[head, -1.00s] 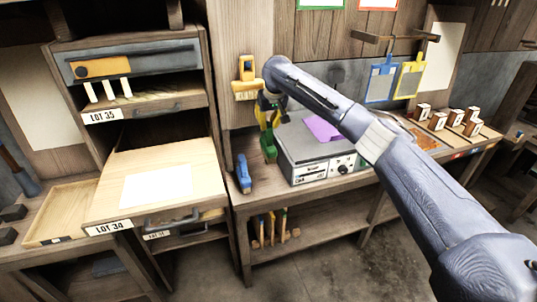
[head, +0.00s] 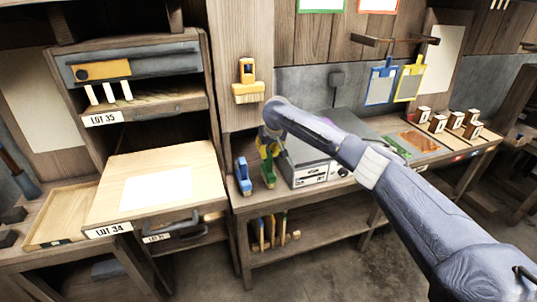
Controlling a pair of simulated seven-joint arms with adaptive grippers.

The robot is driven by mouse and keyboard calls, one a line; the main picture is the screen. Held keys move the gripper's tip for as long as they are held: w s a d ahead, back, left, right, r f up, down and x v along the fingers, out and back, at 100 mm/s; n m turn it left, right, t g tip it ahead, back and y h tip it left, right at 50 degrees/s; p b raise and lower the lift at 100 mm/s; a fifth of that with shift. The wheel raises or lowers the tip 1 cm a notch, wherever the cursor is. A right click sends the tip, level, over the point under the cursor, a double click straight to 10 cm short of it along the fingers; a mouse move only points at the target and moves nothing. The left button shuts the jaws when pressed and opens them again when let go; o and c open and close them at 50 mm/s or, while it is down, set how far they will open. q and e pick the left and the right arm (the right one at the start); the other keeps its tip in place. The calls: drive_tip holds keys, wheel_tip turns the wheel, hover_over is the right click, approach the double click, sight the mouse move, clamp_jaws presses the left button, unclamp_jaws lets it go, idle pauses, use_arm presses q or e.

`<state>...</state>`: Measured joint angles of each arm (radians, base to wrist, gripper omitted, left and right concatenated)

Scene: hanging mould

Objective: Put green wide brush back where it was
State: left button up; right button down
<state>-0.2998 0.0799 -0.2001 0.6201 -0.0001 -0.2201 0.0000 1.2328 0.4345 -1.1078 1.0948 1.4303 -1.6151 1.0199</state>
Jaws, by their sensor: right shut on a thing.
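The green wide brush (head: 268,174) is upright at the left end of the workbench, just right of a blue brush (head: 243,175). My right gripper (head: 268,152) is above it, shut on its upper part, and hides that part. The brush's lower end is at about bench-top level; I cannot tell whether it touches the bench. A yellow-orange wide brush (head: 248,84) hangs on the wooden panel above. My left gripper is not in view.
A grey box-shaped device (head: 310,172) stands close to the right of the green brush. The wooden panel (head: 235,40) rises behind. Several small blocks (head: 455,120) stand farther right. A shelf below holds several wooden-handled tools (head: 268,230).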

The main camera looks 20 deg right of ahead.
drive_tip(key=shift+f, duration=0.6)
drive_tip(key=c, duration=1.3)
unclamp_jaws()
drive_tip(key=v, duration=1.2)
drive_tip(key=shift+r, duration=0.2)
